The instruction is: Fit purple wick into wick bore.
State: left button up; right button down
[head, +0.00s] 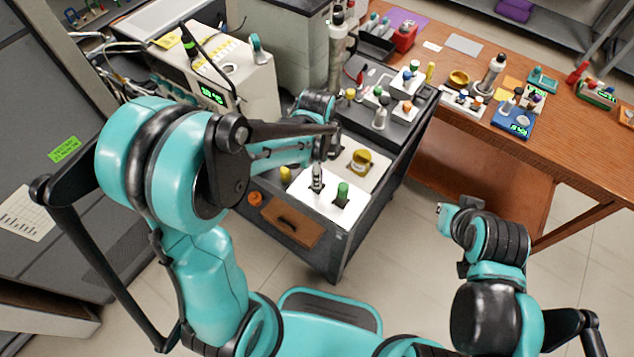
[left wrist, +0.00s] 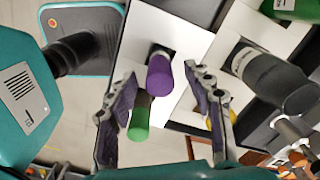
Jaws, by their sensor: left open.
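The purple wick (left wrist: 159,74) is a cylinder standing at a dark opening in a white panel (left wrist: 188,38) in the left wrist view. My left gripper (left wrist: 162,72) is open, with one finger on each side of the wick and visible gaps between. In the head view my left gripper (head: 318,177) points down over the white panel (head: 315,205), and the wick is hidden there. I cannot make out which opening is the wick bore. My right gripper (head: 447,208) is out over the floor at the right; its fingers are unclear.
A green cylinder (head: 343,191) stands on the panel close to my left gripper; it also shows in the left wrist view (left wrist: 140,122). A dark equipment deck (head: 425,97) carries several small parts. The brown workbench (head: 560,135) is at the right.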

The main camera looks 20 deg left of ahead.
pick_arm(q)
grip_shut()
jog(key=shift+r, duration=0.15)
